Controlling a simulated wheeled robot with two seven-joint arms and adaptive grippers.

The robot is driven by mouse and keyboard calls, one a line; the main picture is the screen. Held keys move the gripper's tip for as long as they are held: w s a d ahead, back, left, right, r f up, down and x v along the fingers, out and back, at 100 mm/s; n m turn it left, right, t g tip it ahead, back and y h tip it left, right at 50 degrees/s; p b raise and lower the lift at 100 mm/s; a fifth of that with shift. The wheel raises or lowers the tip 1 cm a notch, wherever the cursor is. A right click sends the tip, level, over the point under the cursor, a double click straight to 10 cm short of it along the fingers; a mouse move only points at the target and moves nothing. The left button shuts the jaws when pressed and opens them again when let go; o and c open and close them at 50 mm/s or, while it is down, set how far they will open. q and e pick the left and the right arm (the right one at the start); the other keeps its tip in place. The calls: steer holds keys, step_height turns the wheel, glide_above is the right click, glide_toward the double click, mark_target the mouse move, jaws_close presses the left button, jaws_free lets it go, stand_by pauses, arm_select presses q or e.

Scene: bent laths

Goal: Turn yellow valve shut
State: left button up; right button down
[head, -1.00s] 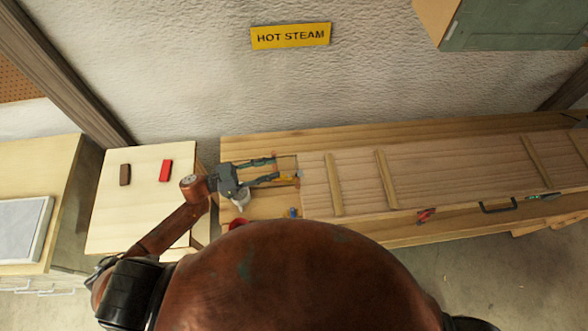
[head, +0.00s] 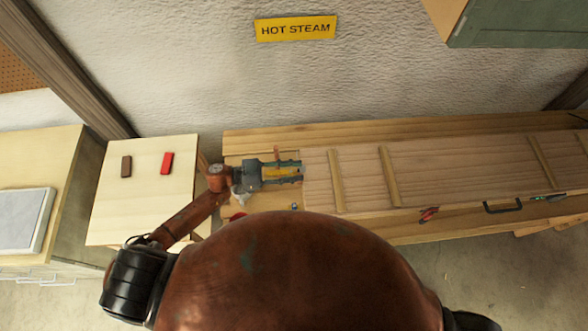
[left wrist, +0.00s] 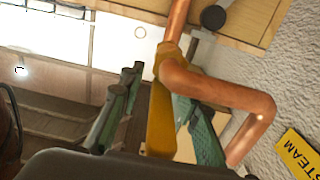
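The yellow valve lever (head: 283,172) lies between the fingers of my left gripper (head: 290,172) in the head view, at the left end of the wooden bench structure. In the left wrist view the lever (left wrist: 161,120) runs up between the two green fingers of the gripper (left wrist: 165,105). A gap shows between the lever and the left finger; contact with the right finger is unclear. The gripper is open around the lever, its fingers closer together than before. A bent copper pipe (left wrist: 225,92) meets the lever's upper end. My right gripper is not in view.
A yellow "HOT STEAM" sign (head: 295,28) hangs on the wall. A small table (head: 145,205) with a brown block (head: 126,163) and a red block (head: 167,162) stands at left. The wooden panel (head: 450,172) with battens (head: 388,177) extends right of the gripper.

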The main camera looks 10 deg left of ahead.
arm_select(q)
steer(key=shift+c, duration=0.2)
jaws_close()
stand_by(0.6)
